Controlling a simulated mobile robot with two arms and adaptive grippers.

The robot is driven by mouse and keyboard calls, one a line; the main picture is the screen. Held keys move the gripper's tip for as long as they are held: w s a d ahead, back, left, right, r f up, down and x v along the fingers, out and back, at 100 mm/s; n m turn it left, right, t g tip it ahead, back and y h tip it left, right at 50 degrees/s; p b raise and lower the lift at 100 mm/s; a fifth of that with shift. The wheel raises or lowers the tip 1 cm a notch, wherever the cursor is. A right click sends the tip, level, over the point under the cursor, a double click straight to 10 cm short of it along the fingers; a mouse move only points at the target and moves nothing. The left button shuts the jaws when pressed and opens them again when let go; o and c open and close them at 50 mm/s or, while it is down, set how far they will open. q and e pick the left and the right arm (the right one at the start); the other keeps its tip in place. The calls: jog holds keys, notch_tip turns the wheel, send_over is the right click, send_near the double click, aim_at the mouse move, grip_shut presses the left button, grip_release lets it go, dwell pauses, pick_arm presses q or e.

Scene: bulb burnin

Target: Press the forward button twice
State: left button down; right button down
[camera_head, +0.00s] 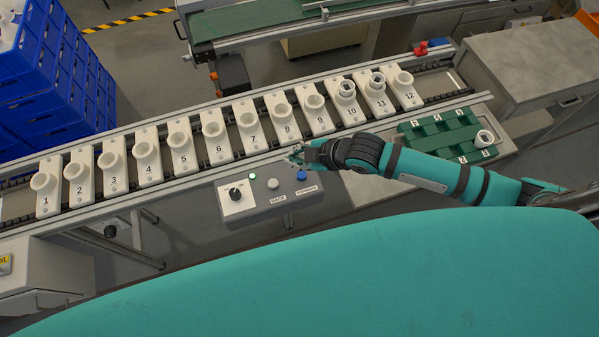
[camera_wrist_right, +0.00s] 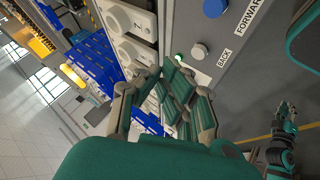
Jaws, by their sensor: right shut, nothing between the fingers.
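The blue forward button (camera_head: 302,175) is on the right of the grey control box (camera_head: 250,209), above its FORWARD label. It also shows at the top of the right wrist view (camera_wrist_right: 214,7). My right gripper (camera_head: 294,158) is shut and empty, at the box's far edge, just beyond the blue button in the head view. Whether it touches anything is not clear. The pale back button (camera_head: 273,183) sits left of the blue one. In the right wrist view, what seems to be my left gripper (camera_wrist_right: 284,112) is small at lower right; its jaw state is unclear.
The box also carries a black knob (camera_head: 235,193) and a lit green lamp (camera_head: 252,175). Behind it runs a conveyor with several numbered white holders (camera_head: 248,124). A green tray (camera_head: 430,136) lies to the right, near my right arm.

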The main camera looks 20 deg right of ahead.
aim_at(300, 176)
pick_arm(q)
jog(key=shift+a+r, duration=0.1)
jog(key=shift+a, duration=0.45)
pick_arm(e)
jog(key=shift+w+d+r+n, duration=0.2)
jog(key=shift+d+r+n, duration=0.05)
jog(key=shift+d+n, duration=0.3)
